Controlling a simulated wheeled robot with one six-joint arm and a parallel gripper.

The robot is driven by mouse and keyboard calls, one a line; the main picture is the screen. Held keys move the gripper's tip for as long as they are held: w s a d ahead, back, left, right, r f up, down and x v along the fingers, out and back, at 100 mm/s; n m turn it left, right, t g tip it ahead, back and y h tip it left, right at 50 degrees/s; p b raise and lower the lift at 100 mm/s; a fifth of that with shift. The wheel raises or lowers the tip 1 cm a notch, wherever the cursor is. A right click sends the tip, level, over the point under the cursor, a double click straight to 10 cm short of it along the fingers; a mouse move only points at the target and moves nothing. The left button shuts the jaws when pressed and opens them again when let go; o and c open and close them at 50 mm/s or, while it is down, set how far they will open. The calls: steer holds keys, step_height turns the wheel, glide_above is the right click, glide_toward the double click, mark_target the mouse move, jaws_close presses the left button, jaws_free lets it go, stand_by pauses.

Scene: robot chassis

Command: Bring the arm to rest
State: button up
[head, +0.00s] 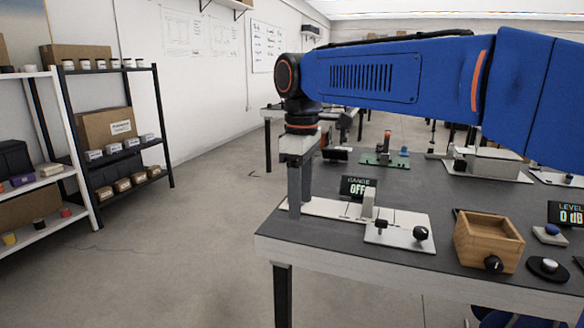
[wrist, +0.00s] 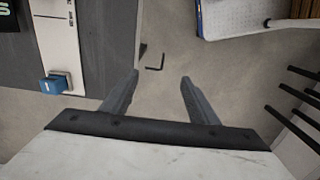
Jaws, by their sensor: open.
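My blue arm (head: 370,77) reaches from the right across the upper part of the head view, over the workbench. My gripper (head: 295,208) hangs fingers down at the bench's left edge, beside the panel with the "RANGE OFF" display. In the wrist view the two grey fingers of my gripper (wrist: 159,82) are apart with nothing between them. Floor shows below them, with the bench edge to their left. The head view shows the fingers nearly in line, so their gap does not show there.
The dark workbench (head: 340,240) carries a display reading OFF (head: 357,188), a white slider panel (head: 400,232), an open wooden box (head: 488,240) and a LEVEL display (head: 567,214). A black shelf unit (head: 117,150) stands left. Clear floor (head: 190,240) lies between.

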steer(key=s+d+f+m+t, duration=0.1)
steer(key=s+d+f+m, duration=0.25)
steer(key=d, duration=0.45)
steer(key=s+d+f+m+t, duration=0.1)
steer(key=s+d+f+m, duration=0.3)
steer(key=d, duration=0.5)
steer(key=s+d+f+m+t, duration=0.2)
steer(key=s+d+f+m, duration=0.4)
steer(key=s+d+f, duration=0.4)
steer(key=s+f, duration=0.2)
steer(key=s, duration=0.1)
steer(key=shift+t, duration=0.4)
steer(key=shift+s+m, duration=0.1)
steer(key=shift+m, duration=0.15)
